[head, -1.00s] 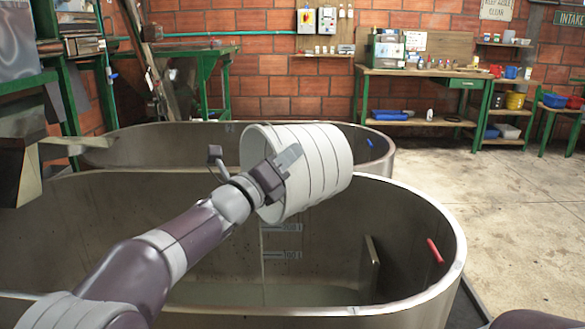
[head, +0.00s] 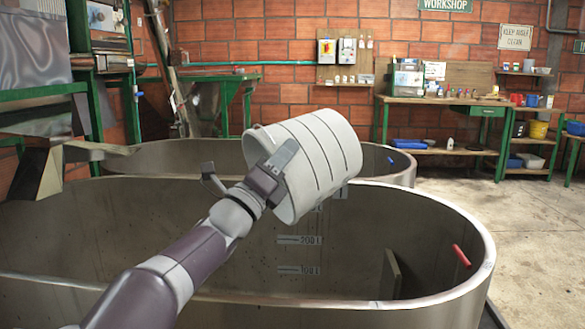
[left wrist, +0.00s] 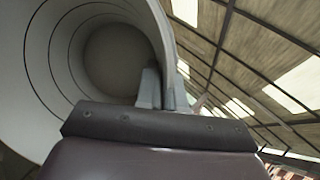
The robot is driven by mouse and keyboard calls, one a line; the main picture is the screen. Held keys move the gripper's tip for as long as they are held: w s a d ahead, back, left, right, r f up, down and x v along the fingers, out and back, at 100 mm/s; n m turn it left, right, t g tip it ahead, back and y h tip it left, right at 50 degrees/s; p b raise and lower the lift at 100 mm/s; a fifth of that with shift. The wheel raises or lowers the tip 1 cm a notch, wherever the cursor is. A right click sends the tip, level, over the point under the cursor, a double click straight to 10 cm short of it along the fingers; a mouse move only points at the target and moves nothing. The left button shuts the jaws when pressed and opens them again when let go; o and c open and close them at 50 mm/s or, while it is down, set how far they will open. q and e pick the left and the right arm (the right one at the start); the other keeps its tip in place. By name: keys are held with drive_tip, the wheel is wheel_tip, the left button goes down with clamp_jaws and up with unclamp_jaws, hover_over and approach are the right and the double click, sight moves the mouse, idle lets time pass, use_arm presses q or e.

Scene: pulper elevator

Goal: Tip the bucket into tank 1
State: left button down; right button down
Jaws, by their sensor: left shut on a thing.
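A white ribbed bucket (head: 324,158) is held tilted above the near metal tank (head: 150,235), its mouth towards the lower left and its closed end raised to the right. My left gripper (head: 284,157) is shut on the bucket's wall at the rim. In the left wrist view the gripper fingers (left wrist: 152,90) grip the rim, and the bucket's inside (left wrist: 115,60) looks empty down to its bottom. The near tank has volume marks on its inner wall; no number naming the tank shows. My right gripper is not in view.
A second metal tank (head: 390,165) stands just behind the near one. A red piece (head: 461,256) sits on the near tank's right inner wall. A metal chute (head: 95,151) reaches in at the left. A workbench (head: 440,101) stands at the back; floor is clear at right.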

use_arm(q)
drive_tip(key=shift+s+a+f+n+t+b, duration=0.25)
drive_tip(key=shift+a+t+b, duration=0.15)
drive_tip(key=shift+b, duration=0.4)
drive_tip(key=shift+s+a+f+n+t+b, duration=0.15)
drive_tip(key=shift+s+a+n+t+b, duration=0.2)
drive_tip(key=shift+b, duration=0.4)
drive_tip(key=shift+s+a+t+b, duration=0.1)
drive_tip(key=shift+a+t+b, duration=0.15)
drive_tip(key=shift+a+b, duration=0.25)
drive_tip(key=shift+d+r, duration=0.1)
